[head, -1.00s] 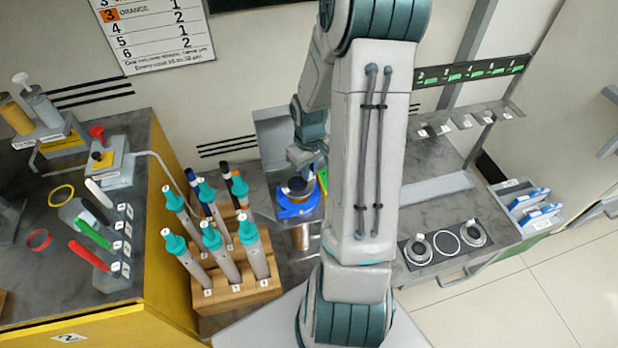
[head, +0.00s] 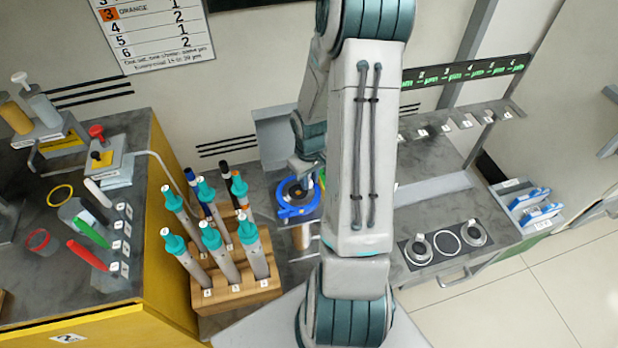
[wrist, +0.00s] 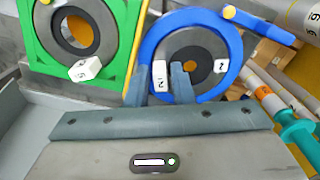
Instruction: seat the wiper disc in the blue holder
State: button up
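The blue holder (head: 298,207) is a ring on the bench behind the rod rack in the head view. In the wrist view the blue holder (wrist: 154,45) fills the upper middle. The wiper disc (wrist: 206,84), dark grey with a central hole, lies inside the blue ring's outline there. I cannot tell whether it sits flush. A white numbered tab stands up from it between the two fingers of my gripper (wrist: 161,84). The fingers appear closed on this tab. In the head view the arm hides much of my gripper.
A green holder (wrist: 35,62) with its own dark disc stands left of the blue one in the wrist view. A wooden rack (head: 236,293) of teal-capped rods stands close in front of the blue holder.

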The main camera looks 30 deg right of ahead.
notch_tip(320, 180, up, 11)
jog(key=s+a+r+m+t, duration=0.1)
jog(key=s+a+r+t, duration=0.1)
jog(key=s+a+r, duration=1)
jog(key=a+r+p, duration=0.1)
jog(key=a+r, duration=0.1)
jog(key=a, duration=0.1)
jog(key=shift+s+a+r+t, duration=0.15)
jog(key=shift+a+r+t, duration=0.05)
jog(key=shift+a+t, duration=0.2)
dwell(0.9)
